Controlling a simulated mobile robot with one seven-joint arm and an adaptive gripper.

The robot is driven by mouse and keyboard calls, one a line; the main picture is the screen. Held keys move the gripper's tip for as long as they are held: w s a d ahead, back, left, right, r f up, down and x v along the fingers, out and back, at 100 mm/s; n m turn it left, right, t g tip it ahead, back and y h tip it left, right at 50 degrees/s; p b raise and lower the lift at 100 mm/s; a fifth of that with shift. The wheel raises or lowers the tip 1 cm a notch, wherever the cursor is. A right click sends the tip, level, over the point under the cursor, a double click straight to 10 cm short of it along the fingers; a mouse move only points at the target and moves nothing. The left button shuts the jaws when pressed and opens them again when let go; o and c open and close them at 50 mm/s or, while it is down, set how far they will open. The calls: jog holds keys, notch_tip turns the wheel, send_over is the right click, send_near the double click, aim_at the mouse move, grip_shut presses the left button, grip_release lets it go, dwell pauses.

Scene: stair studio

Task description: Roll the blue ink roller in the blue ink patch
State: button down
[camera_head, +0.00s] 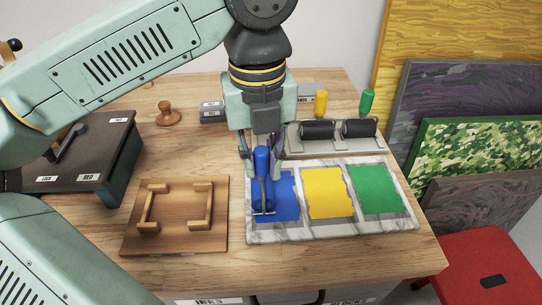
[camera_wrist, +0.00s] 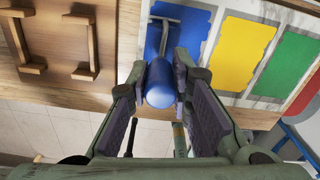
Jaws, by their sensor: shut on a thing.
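My gripper (camera_head: 262,160) is shut on the blue handle of the blue ink roller (camera_head: 262,165). In the wrist view the blue roller (camera_wrist: 161,82) stands between the two fingers of my gripper (camera_wrist: 161,85), with its metal frame reaching to the blue ink patch (camera_wrist: 165,28). The blue ink patch (camera_head: 286,190) lies at the left end of the marble slab (camera_head: 330,228). The roller's lower end is over the left part of this patch. I cannot tell whether it touches the ink.
A yellow patch (camera_head: 328,193) and a green patch (camera_head: 375,188) lie to the right on the slab. Behind it, a rack (camera_head: 300,145) holds yellow-handled and green-handled rollers. A wooden board with handles (camera_head: 178,240) lies left. A dark press bed (camera_head: 85,150) stands far left.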

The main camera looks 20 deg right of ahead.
jog(key=shift+s+d, duration=0.15)
jog(key=shift+d, duration=0.35)
jog(key=shift+s+d, duration=0.15)
jog(key=shift+d, duration=0.35)
jog(key=shift+s+d, duration=0.15)
jog(key=shift+d, duration=0.4)
jog(key=shift+s+d, duration=0.15)
jog(key=shift+d, duration=0.35)
jog(key=shift+w+a+b, duration=0.15)
jog(key=shift+w+a, duration=0.05)
jog(key=shift+a, duration=0.5)
jog(key=shift+w+a+b, duration=0.1)
jog(key=shift+w+a, duration=0.1)
jog(key=shift+a, duration=0.55)
jog(key=shift+w+a+b, duration=0.15)
jog(key=shift+w+a, duration=0.05)
jog(key=shift+a, duration=0.5)
jog(key=shift+r, duration=0.15)
jog(key=shift+r+p, duration=2.5)
jog(key=shift+r, duration=0.9)
